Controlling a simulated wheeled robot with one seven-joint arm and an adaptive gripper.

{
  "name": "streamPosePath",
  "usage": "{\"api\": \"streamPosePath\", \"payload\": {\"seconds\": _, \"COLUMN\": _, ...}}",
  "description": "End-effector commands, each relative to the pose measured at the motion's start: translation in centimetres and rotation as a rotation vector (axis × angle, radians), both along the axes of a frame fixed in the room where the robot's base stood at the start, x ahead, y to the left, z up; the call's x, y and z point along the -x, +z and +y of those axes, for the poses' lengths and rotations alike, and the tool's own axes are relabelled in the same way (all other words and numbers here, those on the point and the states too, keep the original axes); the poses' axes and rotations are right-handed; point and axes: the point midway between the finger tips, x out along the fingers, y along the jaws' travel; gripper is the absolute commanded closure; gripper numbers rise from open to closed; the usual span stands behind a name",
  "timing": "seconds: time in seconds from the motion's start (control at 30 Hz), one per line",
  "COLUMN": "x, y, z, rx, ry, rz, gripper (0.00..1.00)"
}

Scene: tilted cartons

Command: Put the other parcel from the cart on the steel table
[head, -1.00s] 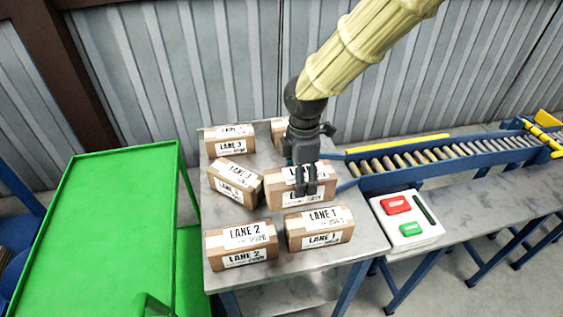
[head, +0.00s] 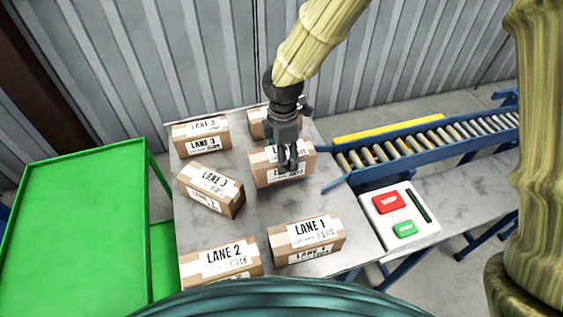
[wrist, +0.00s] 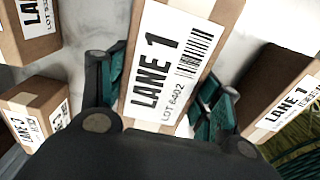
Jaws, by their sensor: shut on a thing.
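The held parcel (head: 304,166) is a brown carton with white labels, at the right side of the steel table (head: 254,212). My gripper (head: 289,160) reaches down onto it from above. In the wrist view the fingers are shut on the two sides of this parcel (wrist: 172,72), whose label reads LANE 1, LOT 6402. It appears at table level, but I cannot tell whether its underside touches the steel. The cart (head: 75,235) is green, at the left, and the part of its top in view is bare.
Around it on the table are a LANE 1 parcel (head: 306,240), a LANE 2 parcel (head: 222,263), two LANE 3 parcels (head: 202,136) (head: 211,189) and one partly hidden behind my gripper (head: 258,122). A roller conveyor (head: 430,138) and button box (head: 400,216) adjoin the right side.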

Motion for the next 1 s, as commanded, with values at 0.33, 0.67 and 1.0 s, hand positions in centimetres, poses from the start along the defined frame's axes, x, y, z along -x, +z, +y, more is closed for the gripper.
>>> {"api": "streamPosePath", "payload": {"seconds": 0.33, "x": 0.0, "y": -2.9, "z": -0.1, "rx": 0.001, "ry": -0.001, "rz": 0.001, "gripper": 0.71}}
{"api": "streamPosePath", "payload": {"seconds": 0.67, "x": 0.0, "y": -3.9, "z": -0.1, "rx": 0.0, "ry": -0.002, "rz": -0.001, "gripper": 0.71}}
{"api": "streamPosePath", "payload": {"seconds": 1.0, "x": 0.0, "y": -4.2, "z": -0.1, "rx": 0.0, "ry": -0.002, "rz": -0.001, "gripper": 0.14}}
